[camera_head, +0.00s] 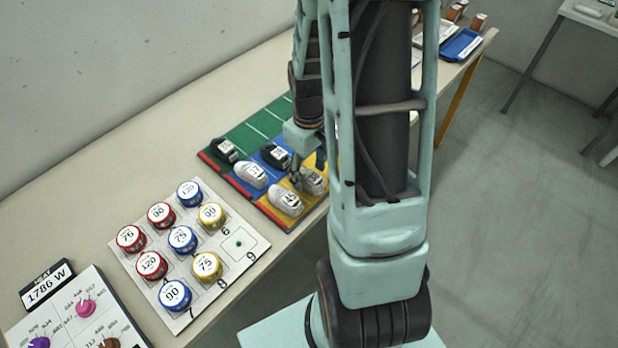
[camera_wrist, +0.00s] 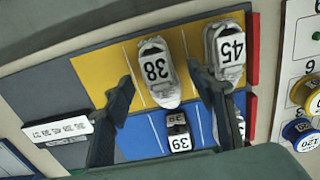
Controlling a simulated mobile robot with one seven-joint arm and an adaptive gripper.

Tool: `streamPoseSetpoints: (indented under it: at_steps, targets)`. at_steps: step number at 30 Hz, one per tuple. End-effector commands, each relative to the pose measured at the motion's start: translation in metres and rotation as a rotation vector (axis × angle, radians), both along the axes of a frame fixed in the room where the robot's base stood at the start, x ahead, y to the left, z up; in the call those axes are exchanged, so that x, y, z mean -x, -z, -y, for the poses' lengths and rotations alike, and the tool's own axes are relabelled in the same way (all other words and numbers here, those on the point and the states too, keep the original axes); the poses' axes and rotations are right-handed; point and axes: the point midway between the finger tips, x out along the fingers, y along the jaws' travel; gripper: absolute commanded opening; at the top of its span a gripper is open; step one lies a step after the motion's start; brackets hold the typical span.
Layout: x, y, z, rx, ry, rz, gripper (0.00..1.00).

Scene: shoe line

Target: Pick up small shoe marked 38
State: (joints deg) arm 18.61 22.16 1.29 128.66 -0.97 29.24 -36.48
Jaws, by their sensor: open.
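The small shoe marked 38 (camera_wrist: 157,72) is white-grey and lies on the yellow strip of a coloured board (camera_wrist: 92,75). In the wrist view it shows between the two fingers of my open gripper (camera_wrist: 160,72), with a gap on each side. In the head view the shoe (camera_head: 316,184) is at the board's right end, partly hidden by my gripper (camera_head: 309,170) and arm. I cannot tell how far the fingertips are above the board.
A white shoe marked 45 (camera_wrist: 229,47) lies close beside the right finger. A black shoe marked 39 (camera_wrist: 178,131) is on the blue strip. More shoes, a white one (camera_head: 250,174) and a black one (camera_head: 224,150), lie farther left. A panel with round numbered pieces (camera_head: 255,238) stands nearby.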

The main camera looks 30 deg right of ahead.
Motion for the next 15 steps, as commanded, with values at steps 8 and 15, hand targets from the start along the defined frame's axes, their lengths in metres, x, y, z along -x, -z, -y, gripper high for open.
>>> streamPoseSetpoints:
  at_steps: [8, 15]
  targets:
    - [0.000, 0.019, 0.000, 0.000, 0.000, 0.000, 0.51]
    - [0.000, 0.019, 0.000, 0.001, 0.000, 0.000, 0.45]
